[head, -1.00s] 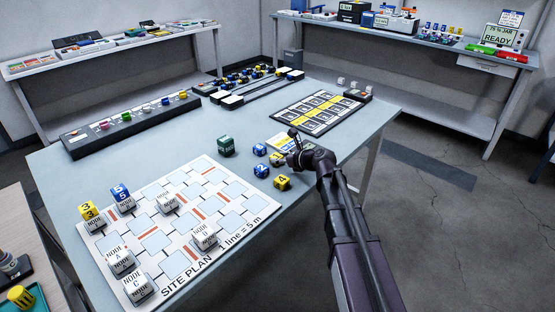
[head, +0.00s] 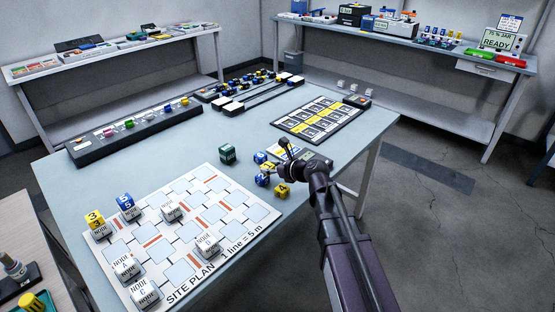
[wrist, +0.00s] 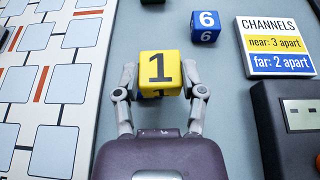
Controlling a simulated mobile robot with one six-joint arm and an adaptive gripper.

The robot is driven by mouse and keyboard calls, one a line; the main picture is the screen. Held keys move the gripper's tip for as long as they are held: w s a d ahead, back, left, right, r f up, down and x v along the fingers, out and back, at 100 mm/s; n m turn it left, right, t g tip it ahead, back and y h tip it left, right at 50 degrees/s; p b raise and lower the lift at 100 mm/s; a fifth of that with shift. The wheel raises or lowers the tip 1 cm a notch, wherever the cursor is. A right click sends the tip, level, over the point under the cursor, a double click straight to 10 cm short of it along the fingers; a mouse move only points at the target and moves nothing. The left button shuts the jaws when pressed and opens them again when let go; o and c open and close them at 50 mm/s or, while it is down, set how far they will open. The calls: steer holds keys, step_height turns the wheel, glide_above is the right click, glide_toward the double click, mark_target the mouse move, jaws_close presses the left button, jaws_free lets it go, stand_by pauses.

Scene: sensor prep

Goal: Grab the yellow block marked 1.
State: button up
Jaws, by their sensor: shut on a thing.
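The yellow block marked 1 (wrist: 160,69) sits between the two fingers of my gripper (wrist: 160,82) in the wrist view. The fingertips press on its left and right sides, and the 1 faces up. In the head view my gripper (head: 283,166) is low over the table's right part, among small blocks. There the yellow block is small and partly hidden by the gripper. I cannot tell whether it touches the table.
A blue block marked 6 (wrist: 205,26) is just beyond it. A yellow block marked 4 (head: 283,190) and another blue block (head: 262,180) are close. A channels card (wrist: 277,47) and dark device (wrist: 290,125) lie right; the site plan board (wrist: 50,85) lies left.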

steer(key=s+a, duration=0.1)
steer(key=s, duration=0.2)
steer(key=s+a, duration=0.1)
steer(key=s, duration=0.2)
steer(key=s+a+r, duration=0.1)
steer(key=s+a, duration=0.1)
steer(key=shift+s+p, duration=0.35)
steer(key=shift+s, duration=0.05)
steer(key=shift+d, duration=0.1)
